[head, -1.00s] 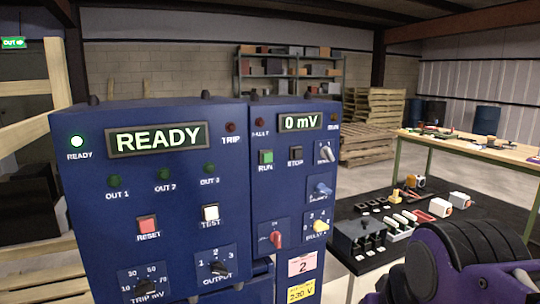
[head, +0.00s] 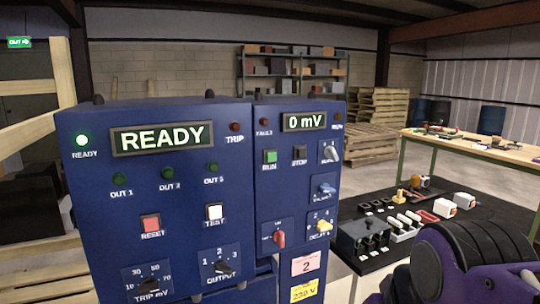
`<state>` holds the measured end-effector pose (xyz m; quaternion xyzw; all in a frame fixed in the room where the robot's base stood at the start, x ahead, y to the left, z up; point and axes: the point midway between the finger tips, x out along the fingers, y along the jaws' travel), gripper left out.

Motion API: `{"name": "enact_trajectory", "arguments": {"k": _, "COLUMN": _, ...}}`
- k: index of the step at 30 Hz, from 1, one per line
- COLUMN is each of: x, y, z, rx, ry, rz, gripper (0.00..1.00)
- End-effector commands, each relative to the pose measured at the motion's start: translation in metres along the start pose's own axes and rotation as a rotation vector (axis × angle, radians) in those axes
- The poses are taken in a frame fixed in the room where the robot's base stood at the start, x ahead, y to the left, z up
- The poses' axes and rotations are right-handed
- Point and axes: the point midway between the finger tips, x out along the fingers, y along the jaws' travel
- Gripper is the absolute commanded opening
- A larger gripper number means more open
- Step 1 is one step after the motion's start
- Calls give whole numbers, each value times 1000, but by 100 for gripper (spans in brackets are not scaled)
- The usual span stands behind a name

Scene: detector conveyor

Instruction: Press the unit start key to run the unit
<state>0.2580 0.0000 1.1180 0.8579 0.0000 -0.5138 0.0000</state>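The blue control unit (head: 90,230) stands at the left and centre of the head view, with two panels. Its left display (head: 161,138) reads READY and the green READY lamp (head: 82,140) is lit. The right panel's display (head: 304,122) reads 0 mV. Below it are a green key marked RUN (head: 270,157) and a dark key marked STOP (head: 299,153). No key label reading "start" can be made out. A purple and black part of my arm shows at the lower right; my gripper's fingers are not visible.
A red RESET key (head: 151,224) and a white TEST key (head: 214,212) sit on the left panel, with knobs below. A black-topped table (head: 350,212) with small parts stands right of the unit. A wooden workbench (head: 470,146) and pallets (head: 362,145) stand behind.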

Motion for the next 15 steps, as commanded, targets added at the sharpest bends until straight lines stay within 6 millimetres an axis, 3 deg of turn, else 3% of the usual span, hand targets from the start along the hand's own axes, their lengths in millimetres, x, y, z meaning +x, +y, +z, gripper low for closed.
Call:
{"name": "enact_trajectory", "arguments": {"k": 3, "x": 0, "y": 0, "z": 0, "rx": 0, "ry": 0, "rz": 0, "gripper": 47}}
{"name": "enact_trajectory", "arguments": {"k": 11, "x": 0, "y": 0, "z": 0, "rx": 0, "ry": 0, "rz": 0, "gripper": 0}}
{"name": "enact_trajectory", "arguments": {"k": 15, "x": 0, "y": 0, "z": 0, "rx": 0, "ry": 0, "rz": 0, "gripper": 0}}
